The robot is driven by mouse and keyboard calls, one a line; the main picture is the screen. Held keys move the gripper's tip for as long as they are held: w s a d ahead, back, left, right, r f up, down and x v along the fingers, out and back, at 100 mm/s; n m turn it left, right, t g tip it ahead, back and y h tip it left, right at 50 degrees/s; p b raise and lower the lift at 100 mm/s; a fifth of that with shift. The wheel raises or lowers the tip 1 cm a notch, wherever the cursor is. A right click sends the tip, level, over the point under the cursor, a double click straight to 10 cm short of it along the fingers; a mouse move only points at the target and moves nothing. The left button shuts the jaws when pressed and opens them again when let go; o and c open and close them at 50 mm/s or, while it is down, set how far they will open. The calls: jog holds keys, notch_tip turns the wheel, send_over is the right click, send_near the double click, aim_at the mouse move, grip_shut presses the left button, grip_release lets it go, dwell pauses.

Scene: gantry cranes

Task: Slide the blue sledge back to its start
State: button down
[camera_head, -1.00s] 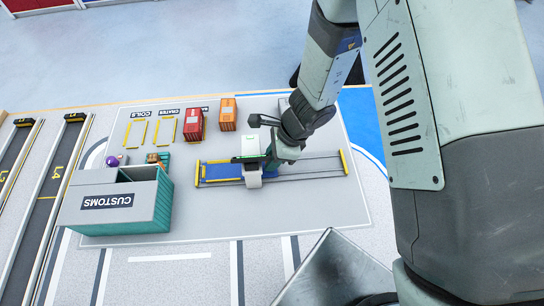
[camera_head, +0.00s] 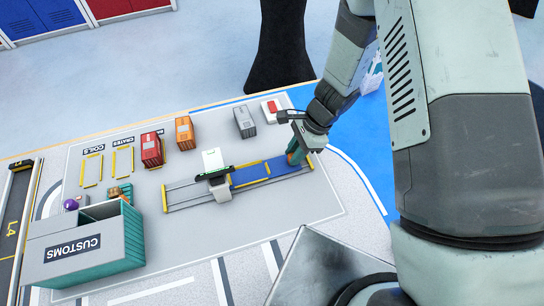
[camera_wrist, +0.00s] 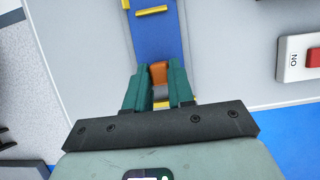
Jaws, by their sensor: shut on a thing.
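The blue sledge (camera_head: 262,172), with yellow strips along it, lies on the right part of its two-rail track (camera_head: 184,199). Its right end is close to the track's right end. In the wrist view the blue plate (camera_wrist: 155,40) runs away from my fingers. My gripper (camera_head: 295,157) is at the sledge's right end. In the wrist view its green fingers (camera_wrist: 159,92) are shut on an orange handle (camera_wrist: 159,72) at that end. The fingers hide part of the handle and of the track end.
A white scanner arch (camera_head: 213,161) straddles the track at its middle. The left rails are bare. Red (camera_head: 151,149), orange (camera_head: 185,133) and grey (camera_head: 244,121) containers stand behind. A red button box (camera_head: 271,109) stands at the back right, the CUSTOMS bin (camera_head: 85,252) at front left.

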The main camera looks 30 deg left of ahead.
jog(key=shift+w+d, duration=0.9)
jog(key=shift+d, duration=0.05)
jog(key=c, duration=1)
grip_release()
jog(key=shift+o, duration=0.2)
jog(key=v, duration=1)
jog(key=shift+r, duration=0.4)
jog(key=shift+w+d, duration=0.1)
